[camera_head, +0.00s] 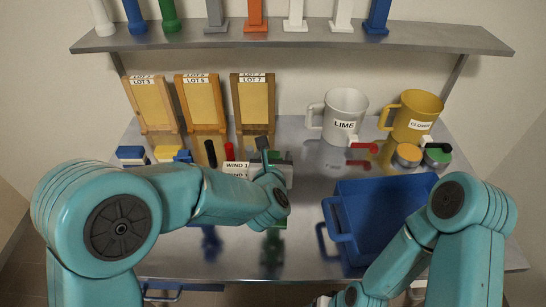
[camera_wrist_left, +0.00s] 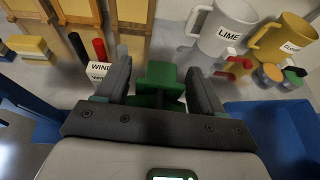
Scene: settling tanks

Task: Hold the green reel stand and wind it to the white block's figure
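The green reel stand (camera_wrist_left: 158,82) shows in the left wrist view between the two fingers of my left gripper (camera_wrist_left: 160,88). The fingers stand apart, one on each side of it; I see no clear grip on it. In the head view the left gripper (camera_head: 272,165) is above the counter, and my arm hides most of the stand. The white block (camera_head: 236,170) is just left of the gripper, its lettering starting "WIND"; its figure is not clearly readable. It also shows in the left wrist view (camera_wrist_left: 98,71). My right gripper is out of frame; its arm reaches the bottom edge.
A blue bin (camera_head: 385,190) is right of the gripper. The LIME mug (camera_head: 343,110) and yellow mug (camera_head: 414,112) stand behind it. Black (camera_head: 211,153) and red (camera_head: 229,152) upright pieces stand by the white block. Lot boards (camera_head: 203,100) line the back, below a shelf (camera_head: 290,38).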

